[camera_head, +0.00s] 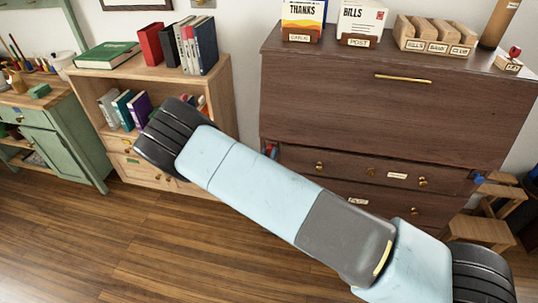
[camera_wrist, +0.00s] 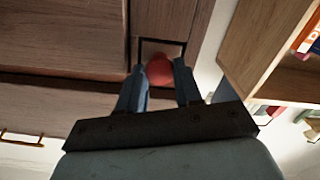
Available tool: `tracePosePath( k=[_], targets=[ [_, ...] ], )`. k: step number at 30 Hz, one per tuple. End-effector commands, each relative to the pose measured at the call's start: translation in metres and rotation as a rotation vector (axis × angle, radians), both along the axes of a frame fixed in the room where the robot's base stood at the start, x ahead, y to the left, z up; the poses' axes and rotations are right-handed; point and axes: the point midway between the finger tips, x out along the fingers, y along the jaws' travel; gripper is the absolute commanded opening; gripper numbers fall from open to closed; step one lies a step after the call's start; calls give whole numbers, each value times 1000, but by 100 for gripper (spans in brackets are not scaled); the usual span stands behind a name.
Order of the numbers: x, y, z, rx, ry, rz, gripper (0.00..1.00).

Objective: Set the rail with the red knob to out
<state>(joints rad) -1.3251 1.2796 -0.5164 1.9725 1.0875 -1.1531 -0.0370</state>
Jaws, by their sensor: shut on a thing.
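The red knob (camera_wrist: 159,69) shows in the wrist view between the two blue fingers of my gripper (camera_wrist: 158,75), which is shut on it. The knob sits at the end of the rail (camera_wrist: 160,49), framed by a dark outline at the side edge of the brown desk. How far the rail stands out is hard to tell. In the head view, a small red and blue patch (camera_head: 271,150) shows at the desk's left side, below its front panel; my arm hides most of the gripper there. The desk (camera_head: 395,100) has its large front panel closed upright.
A pale wooden bookcase (camera_head: 150,75) stands close to the left of the desk. Desk drawers (camera_head: 345,167) lie below the panel. A blue knob (camera_head: 478,178) shows at the desk's right. A wooden step stool (camera_head: 480,230) stands at the right. Floor at the left front is clear.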

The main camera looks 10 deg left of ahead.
Motion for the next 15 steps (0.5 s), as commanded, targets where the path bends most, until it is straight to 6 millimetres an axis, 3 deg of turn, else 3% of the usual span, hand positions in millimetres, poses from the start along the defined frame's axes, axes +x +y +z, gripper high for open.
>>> tracePosePath(
  k=[8, 11, 15],
  targets=[
    [-6, 2, 0, 1, 1, 4, 0],
    [-18, 2, 0, 1, 2, 5, 0],
    [-48, 2, 0, 0, 3, 5, 0]
  ],
)
